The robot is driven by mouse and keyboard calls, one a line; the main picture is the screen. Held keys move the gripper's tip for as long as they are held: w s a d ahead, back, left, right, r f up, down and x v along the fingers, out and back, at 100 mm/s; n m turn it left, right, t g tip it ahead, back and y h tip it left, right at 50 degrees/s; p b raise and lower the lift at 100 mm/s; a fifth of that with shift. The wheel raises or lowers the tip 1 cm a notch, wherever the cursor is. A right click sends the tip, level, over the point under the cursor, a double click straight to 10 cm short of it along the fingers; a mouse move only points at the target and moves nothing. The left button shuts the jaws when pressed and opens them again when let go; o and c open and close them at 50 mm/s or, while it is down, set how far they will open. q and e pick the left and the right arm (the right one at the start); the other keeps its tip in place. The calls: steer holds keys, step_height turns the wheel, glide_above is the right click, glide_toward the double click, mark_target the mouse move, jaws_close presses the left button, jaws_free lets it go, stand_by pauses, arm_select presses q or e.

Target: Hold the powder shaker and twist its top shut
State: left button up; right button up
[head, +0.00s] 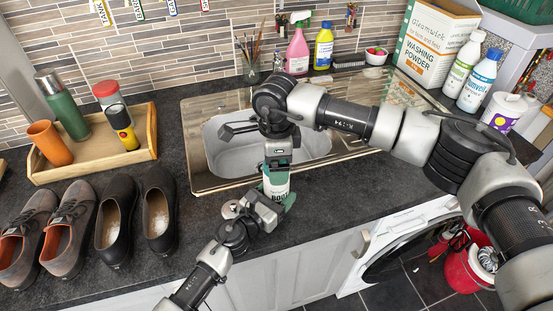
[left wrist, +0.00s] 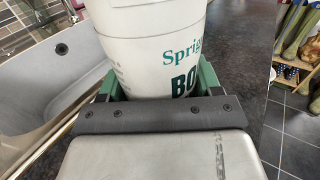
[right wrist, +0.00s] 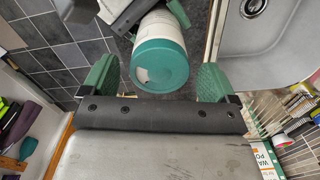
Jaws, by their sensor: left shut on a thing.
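The powder shaker (head: 276,184) is white with dark green lettering and stands roughly upright above the worktop's front edge by the sink. My left gripper (head: 277,200) is shut on its body; the left wrist view shows the white body (left wrist: 150,45) between the green fingers. The shaker's teal top (right wrist: 160,65) faces the camera in the right wrist view. My right gripper (right wrist: 157,82) is open, with one green finger on each side of the top and visible gaps between. In the head view the right gripper (head: 278,160) points down over the shaker and hides its top.
The sink (head: 215,150) lies just behind the shaker. A wooden tray (head: 145,150) with a flask and cups stands at the left, with several shoes (head: 115,222) in front. Bottles and a washing powder box (head: 430,45) stand at the back right. The washing machine (head: 385,262) is below.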

step_height(320, 180, up, 12)
stand_by(0.6)
arm_select(q)
steer(key=o, duration=1.1)
steer(key=shift+c, duration=0.2)
